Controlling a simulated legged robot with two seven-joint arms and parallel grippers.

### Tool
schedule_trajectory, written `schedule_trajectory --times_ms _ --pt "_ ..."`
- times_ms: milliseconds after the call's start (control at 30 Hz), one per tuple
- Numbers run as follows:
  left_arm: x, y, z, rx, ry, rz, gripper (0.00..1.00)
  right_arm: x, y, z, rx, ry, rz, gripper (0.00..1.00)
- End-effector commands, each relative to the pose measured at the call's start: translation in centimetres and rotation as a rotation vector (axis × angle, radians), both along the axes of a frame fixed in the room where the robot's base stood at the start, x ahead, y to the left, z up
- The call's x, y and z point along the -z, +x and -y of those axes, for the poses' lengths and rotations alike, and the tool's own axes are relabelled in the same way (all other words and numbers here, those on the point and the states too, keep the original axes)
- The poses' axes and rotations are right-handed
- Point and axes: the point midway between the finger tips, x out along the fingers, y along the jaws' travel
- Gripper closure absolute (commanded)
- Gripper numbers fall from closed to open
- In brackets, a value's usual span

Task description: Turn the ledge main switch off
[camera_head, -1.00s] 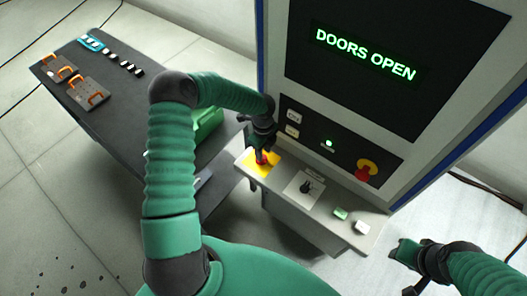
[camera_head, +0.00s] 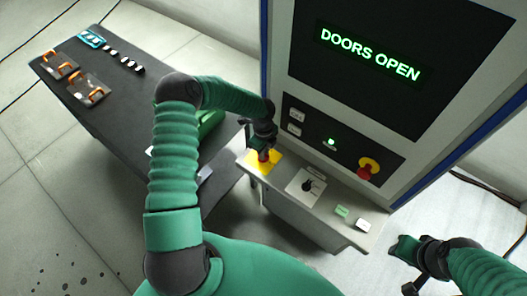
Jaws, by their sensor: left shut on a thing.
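The ledge main switch (camera_head: 264,156) is a red handle on a yellow plate (camera_head: 269,168) at the left end of the machine's ledge. My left gripper (camera_head: 262,150) comes down over it from above and is shut on the red handle. The fingers hide much of the handle, so its exact angle is hard to tell. My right gripper (camera_head: 406,268) hangs at the lower right, away from the ledge; its jaw opening is not clear.
On the ledge (camera_head: 325,212) are a black knob (camera_head: 307,186), a green button (camera_head: 342,211) and a white button (camera_head: 363,225). The panel above has a red-and-yellow switch (camera_head: 367,169). The screen (camera_head: 368,52) reads DOORS OPEN. A dark table (camera_head: 130,110) stands at left.

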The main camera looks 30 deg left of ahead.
Motion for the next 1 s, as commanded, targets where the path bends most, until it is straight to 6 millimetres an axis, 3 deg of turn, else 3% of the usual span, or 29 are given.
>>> schedule_trajectory --times_ms 467,1000 --pt "0.0 0.3 -0.3 -0.109 0.006 0.005 1.00 0.8 0.0 0.0 0.000 0.000 0.000 0.64" --pt "0.0 0.3 -0.3 -0.582 0.006 0.008 1.00 3.2 0.0 0.0 0.000 0.000 0.000 0.64"
